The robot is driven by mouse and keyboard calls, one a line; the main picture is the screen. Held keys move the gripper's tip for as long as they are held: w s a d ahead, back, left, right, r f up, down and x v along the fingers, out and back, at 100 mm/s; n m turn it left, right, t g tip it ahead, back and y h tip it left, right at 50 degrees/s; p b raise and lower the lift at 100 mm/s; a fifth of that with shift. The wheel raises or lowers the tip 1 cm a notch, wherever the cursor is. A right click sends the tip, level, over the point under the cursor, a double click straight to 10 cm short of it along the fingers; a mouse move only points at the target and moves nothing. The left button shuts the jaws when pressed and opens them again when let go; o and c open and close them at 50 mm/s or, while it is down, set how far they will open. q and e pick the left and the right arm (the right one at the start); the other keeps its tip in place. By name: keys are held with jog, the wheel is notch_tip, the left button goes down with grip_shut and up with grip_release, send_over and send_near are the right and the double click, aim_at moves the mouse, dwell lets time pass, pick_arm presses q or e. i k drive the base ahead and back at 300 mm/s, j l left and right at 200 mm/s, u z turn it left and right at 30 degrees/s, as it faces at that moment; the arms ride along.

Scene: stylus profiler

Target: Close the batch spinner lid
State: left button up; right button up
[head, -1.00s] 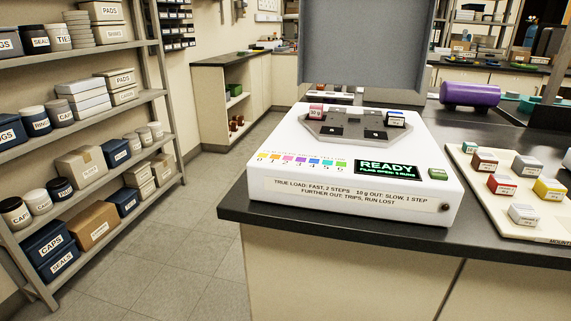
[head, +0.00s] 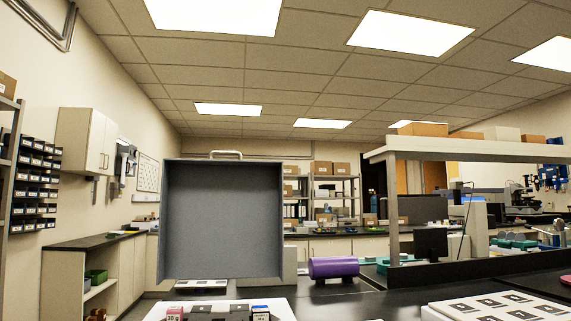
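The batch spinner lid (head: 222,220) stands open and upright, a grey square panel with its hollow inner side facing me. A pale handle (head: 226,154) shows at its top edge. The white spinner body (head: 278,306) is cut off by the bottom edge of the view. Part of its rotor (head: 215,312) shows, with a pink-labelled block (head: 174,313) at the left and a blue-topped white block (head: 261,313) at the right. The spinner's front panel is out of view. Neither of my grippers is in view.
A purple cylinder (head: 334,268) lies on the dark bench right of the lid. A pale tray (head: 436,312) with dark squares sits at the lower right. A raised white shelf (head: 480,148) with boxes spans the right side.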

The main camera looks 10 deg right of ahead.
aim_at(219, 219)
jog(key=i+j+z, duration=0.15)
jog(key=j+z, duration=0.3)
jog(key=i+j+z, duration=0.1)
jog(key=j+z, duration=0.85)
